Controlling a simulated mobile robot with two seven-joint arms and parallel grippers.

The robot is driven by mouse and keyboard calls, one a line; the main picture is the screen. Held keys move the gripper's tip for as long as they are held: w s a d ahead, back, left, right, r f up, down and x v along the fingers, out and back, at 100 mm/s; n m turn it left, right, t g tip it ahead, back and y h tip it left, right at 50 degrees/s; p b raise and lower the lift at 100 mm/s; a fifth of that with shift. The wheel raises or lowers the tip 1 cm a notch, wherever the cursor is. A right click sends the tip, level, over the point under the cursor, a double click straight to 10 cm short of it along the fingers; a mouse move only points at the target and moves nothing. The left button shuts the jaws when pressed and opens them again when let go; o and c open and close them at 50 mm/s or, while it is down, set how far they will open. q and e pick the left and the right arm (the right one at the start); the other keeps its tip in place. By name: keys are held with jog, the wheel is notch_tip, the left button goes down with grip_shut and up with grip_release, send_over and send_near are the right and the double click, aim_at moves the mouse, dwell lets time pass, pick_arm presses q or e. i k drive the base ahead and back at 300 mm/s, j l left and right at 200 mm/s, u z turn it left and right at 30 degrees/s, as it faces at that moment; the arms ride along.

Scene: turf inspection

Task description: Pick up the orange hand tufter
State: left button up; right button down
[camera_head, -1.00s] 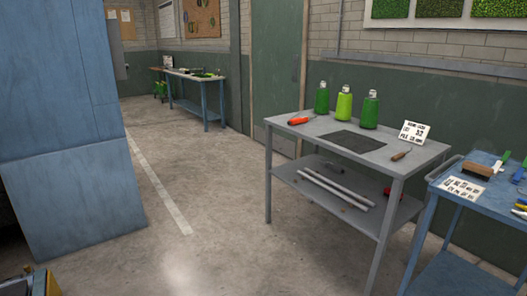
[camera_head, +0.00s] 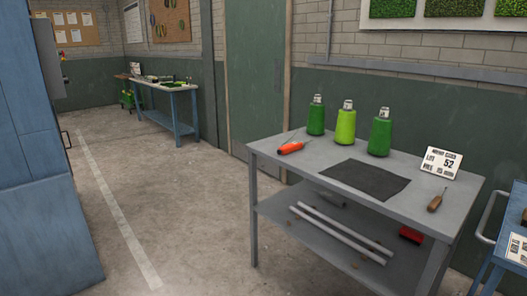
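Neither of my grippers shows in the head view.
Three green bottles (camera_head: 346,119) stand along the table's back. A dark mat (camera_head: 365,179), a white label card (camera_head: 440,162) and a wooden-handled tool (camera_head: 437,200) are on the top. White tubes (camera_head: 340,232) lie on the lower shelf. Floor (camera_head: 190,220) left of the table is clear.

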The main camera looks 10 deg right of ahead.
aim_at(294, 147)
jog(key=i+j+z, duration=0.1)
jog(key=i+z, duration=0.35)
jog(key=i+j+z, duration=0.4)
jog(key=i, duration=0.15)
jog(key=i+j+z, duration=0.25)
jog(key=z, duration=0.15)
jog(key=i+j+z, duration=0.4)
jog(key=k+l, duration=0.1)
